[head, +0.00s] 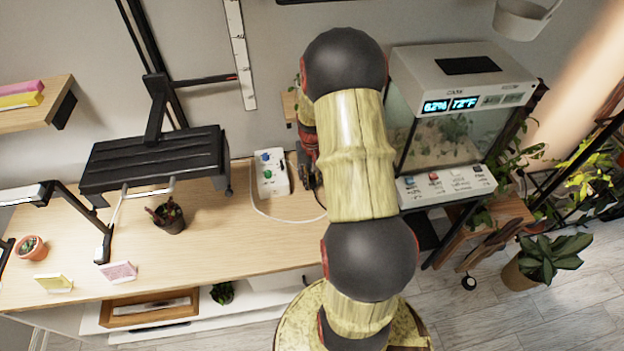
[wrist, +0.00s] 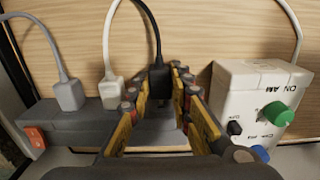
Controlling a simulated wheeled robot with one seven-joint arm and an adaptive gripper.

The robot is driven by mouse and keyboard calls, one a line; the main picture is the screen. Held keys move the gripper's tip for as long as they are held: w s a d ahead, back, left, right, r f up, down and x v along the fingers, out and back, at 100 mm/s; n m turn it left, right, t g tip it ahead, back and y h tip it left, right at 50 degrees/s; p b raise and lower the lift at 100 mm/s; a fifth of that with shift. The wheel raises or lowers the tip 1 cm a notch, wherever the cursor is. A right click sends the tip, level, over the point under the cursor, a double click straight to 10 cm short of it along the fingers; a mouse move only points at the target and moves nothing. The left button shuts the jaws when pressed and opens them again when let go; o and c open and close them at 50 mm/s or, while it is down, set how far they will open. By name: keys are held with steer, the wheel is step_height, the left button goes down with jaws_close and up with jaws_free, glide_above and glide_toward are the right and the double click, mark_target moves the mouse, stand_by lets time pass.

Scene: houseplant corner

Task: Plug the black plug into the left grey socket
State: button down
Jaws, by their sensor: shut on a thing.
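In the wrist view the black plug (wrist: 158,78) is between the two fingers of my gripper (wrist: 159,88), its black cord rising behind it. My gripper is shut on it. The dark grey power strip (wrist: 75,128) lies behind and left of the fingers, with an orange switch at its left end. A grey plug (wrist: 69,94) and a white plug (wrist: 111,92) sit in the strip. The fingers hide the strip around the black plug, so I cannot tell whether its prongs are in a socket. In the head view my arm hides most of the gripper and the strip.
A white box (wrist: 250,95) with green and blue knobs stands close right of the fingers; it also shows in the head view (head: 269,175). A white cord loops over the wooden desk (head: 235,235). A glass terrarium (head: 445,130) stands right of my arm.

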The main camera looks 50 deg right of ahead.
steer(key=shift+w+d, duration=0.45)
steer(key=shift+w, duration=0.1)
stand_by(0.4)
steer(key=c, duration=1.5)
jaws_free()
steer(key=shift+c, duration=0.2)
step_height(320, 180, up, 12)
